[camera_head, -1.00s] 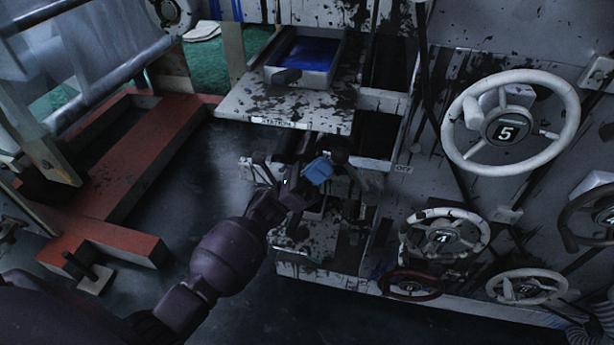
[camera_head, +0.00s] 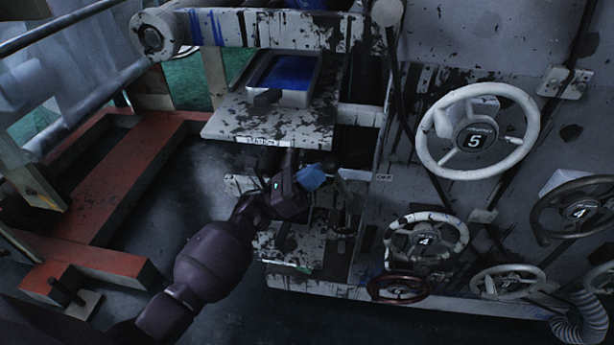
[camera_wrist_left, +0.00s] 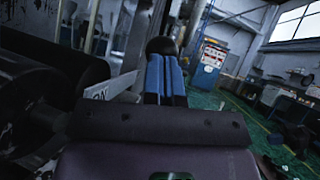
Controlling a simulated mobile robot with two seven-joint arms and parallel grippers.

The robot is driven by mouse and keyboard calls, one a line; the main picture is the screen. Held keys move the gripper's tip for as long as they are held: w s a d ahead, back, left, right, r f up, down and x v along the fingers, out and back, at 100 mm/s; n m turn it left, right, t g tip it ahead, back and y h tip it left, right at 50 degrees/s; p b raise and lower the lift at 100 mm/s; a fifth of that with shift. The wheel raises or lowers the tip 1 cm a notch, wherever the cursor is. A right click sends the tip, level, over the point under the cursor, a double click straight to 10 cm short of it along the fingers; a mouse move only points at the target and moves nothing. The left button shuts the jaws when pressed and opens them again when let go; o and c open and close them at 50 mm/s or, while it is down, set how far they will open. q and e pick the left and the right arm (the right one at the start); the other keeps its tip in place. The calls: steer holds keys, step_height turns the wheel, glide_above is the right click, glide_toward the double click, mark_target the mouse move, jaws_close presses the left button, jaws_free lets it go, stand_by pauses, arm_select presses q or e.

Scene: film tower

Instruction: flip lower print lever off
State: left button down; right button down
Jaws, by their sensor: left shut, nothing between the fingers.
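My left gripper (camera_head: 311,177) reaches in from the left at the lower part of the machine, below the grey shelf. Its blue fingers are shut with nothing between them; they also show in the left wrist view (camera_wrist_left: 165,78). A dark round knob (camera_wrist_left: 161,46), which looks like the lever's end, appears just beyond the fingertips. I cannot tell whether they touch. A small "ON" label (camera_wrist_left: 98,93) is left of the fingers in the wrist view. An "OFF" label (camera_head: 384,177) is on the machine, right of the gripper. The lever's shaft is not clear. My right gripper is not in view.
The paint-spattered shelf (camera_head: 225,127) with a blue-filled tray (camera_head: 290,74) juts out above my left gripper. Several handwheels, including a large white one (camera_head: 426,148), stand to the right. A red-brown frame (camera_head: 119,188) lies left. Dark floor (camera_head: 185,180) between them is clear.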

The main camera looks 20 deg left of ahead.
mark_target(333, 165)
arm_select(q)
steer(key=d+r+m+g, duration=0.1)
steer(key=d+r+g+y+p, duration=0.1)
steer(key=shift+w+d+r+m+p, duration=0.1)
steer(key=shift+w+r+m+p, duration=0.2)
steer(key=shift+w+r+m, duration=0.1)
steer(key=shift+w+d, duration=0.15)
steer(key=shift+d, duration=0.55)
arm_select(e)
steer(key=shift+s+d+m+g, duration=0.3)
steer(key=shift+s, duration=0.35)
arm_select(q)
steer(key=shift+r, duration=0.1)
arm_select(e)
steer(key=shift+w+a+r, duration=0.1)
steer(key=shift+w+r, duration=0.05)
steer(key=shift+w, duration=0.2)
